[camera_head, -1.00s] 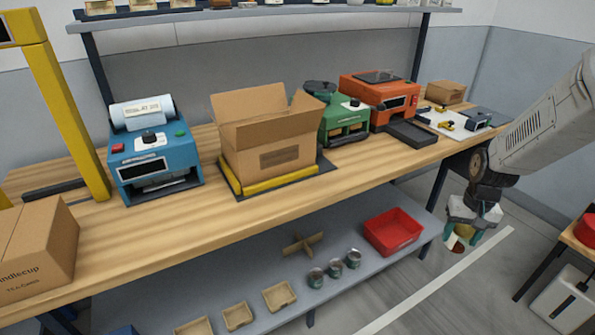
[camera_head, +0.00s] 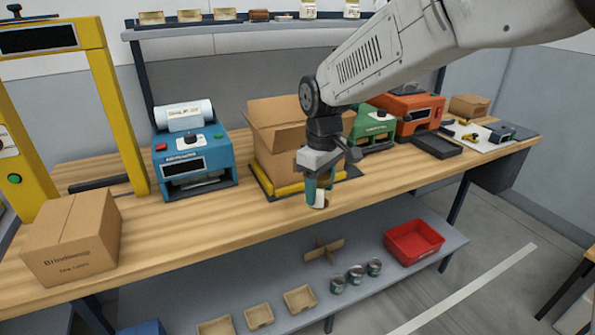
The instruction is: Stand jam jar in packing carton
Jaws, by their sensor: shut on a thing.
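My gripper (camera_head: 320,196) points down in front of the carton's right side, near the bench's front edge. It is shut on the jam jar (camera_head: 319,201), which hangs upright between the fingers and is mostly covered by them. A white label and a dark brownish part of the jar show. I cannot tell how high the jar is above the bench.
A blue machine (camera_head: 192,160) stands left of the carton, and green (camera_head: 375,128) and orange (camera_head: 414,110) machines stand to its right. A closed carton (camera_head: 72,235) sits at the left. The lower shelf holds a red bin (camera_head: 413,241), several small trays and cans.

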